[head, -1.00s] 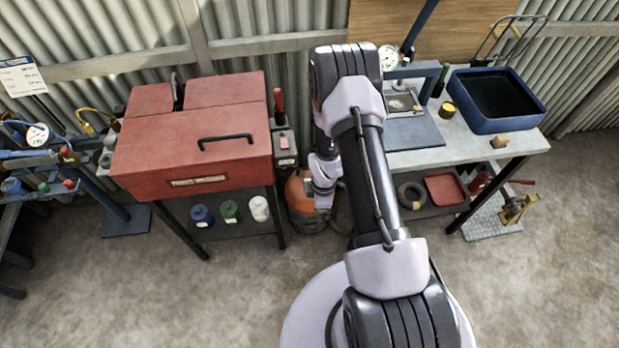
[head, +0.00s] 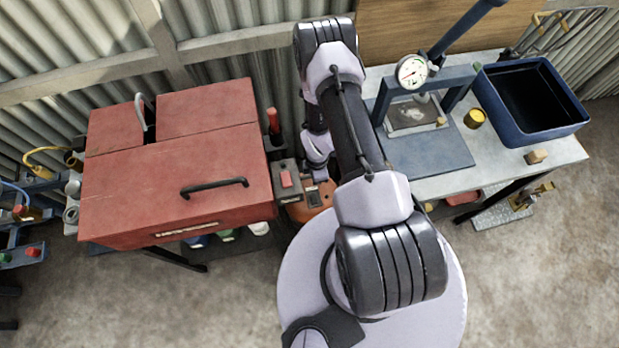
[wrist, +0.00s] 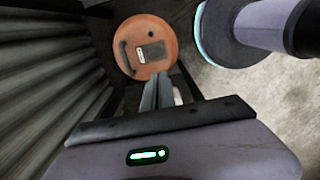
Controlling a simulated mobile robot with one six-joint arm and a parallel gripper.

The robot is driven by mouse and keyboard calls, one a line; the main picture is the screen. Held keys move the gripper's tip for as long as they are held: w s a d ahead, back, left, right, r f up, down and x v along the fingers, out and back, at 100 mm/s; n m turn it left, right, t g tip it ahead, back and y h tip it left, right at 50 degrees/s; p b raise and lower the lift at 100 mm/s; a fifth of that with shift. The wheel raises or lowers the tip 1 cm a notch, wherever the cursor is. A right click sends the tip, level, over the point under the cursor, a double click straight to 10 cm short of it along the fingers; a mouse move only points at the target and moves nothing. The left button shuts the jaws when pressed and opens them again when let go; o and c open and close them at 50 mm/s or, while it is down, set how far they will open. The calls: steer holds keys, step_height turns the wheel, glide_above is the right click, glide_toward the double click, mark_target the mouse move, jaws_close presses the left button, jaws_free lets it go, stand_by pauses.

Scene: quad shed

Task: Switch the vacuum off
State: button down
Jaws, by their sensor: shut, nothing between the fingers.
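The orange vacuum (head: 318,200) stands on the floor between the red cabinet and the workbench. In the head view my arm and a grey box cover much of it. In the wrist view its round orange top (wrist: 134,62) shows from above, with a dark handle and a dark panel (wrist: 152,51) bearing a small pale mark. The switch's position is too small to tell. My gripper (wrist: 161,82) is shut and empty. Its fingertips point towards the near edge of the vacuum's top; I cannot tell how far apart they are. In the head view the fingers are hard to make out.
The red cabinet (head: 165,190) stands left of my arm, with a grey box with a red button (head: 287,184) beside it. At right is the workbench (head: 492,165) with a press gauge (head: 412,71) and blue tub (head: 535,133). Corrugated wall lies behind.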

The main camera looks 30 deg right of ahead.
steer(key=b, duration=0.5)
glide_above(315, 202)
step_height(315, 202, down, 7)
step_height(315, 202, down, 14)
steer(key=b, duration=0.6)
steer(key=shift+w+r, duration=0.15)
steer(key=shift+f+b, duration=0.35)
steer(key=shift+r, duration=0.15)
